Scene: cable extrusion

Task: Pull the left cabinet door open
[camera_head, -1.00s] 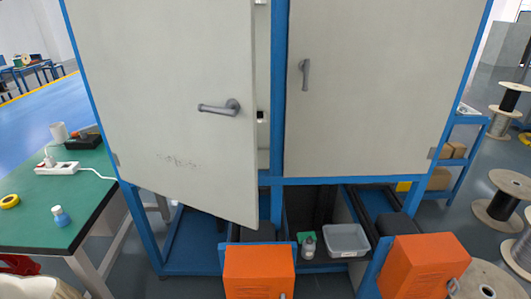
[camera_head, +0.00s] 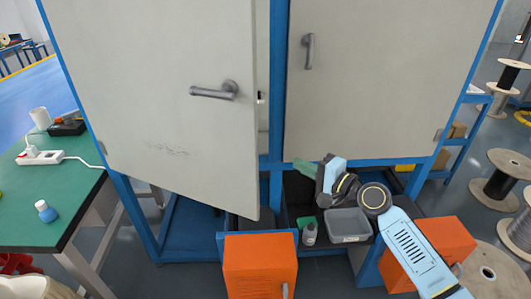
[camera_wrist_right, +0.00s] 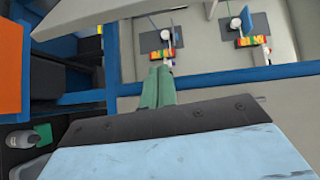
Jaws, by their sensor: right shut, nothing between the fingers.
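The left cabinet door (camera_head: 160,100) is a pale grey panel standing ajar, its free right edge swung out from the blue frame. Its grey lever handle (camera_head: 214,91) is near that edge, turned sideways. My right gripper (camera_head: 306,168) is in front of the cabinet's lower frame, to the right of the left door's lower edge and apart from the handle. Its green fingers are together and empty; they also show in the right wrist view (camera_wrist_right: 158,86). The right cabinet door (camera_head: 380,80) looks closed, with its handle (camera_head: 308,51) upright. My left gripper is out of view.
Orange boxes (camera_head: 260,265) stand low in front of the cabinet. A grey bin (camera_head: 347,225) and a small bottle (camera_head: 309,235) sit below my right gripper. A green table (camera_head: 50,190) is at left. Cable spools (camera_head: 495,185) stand at right.

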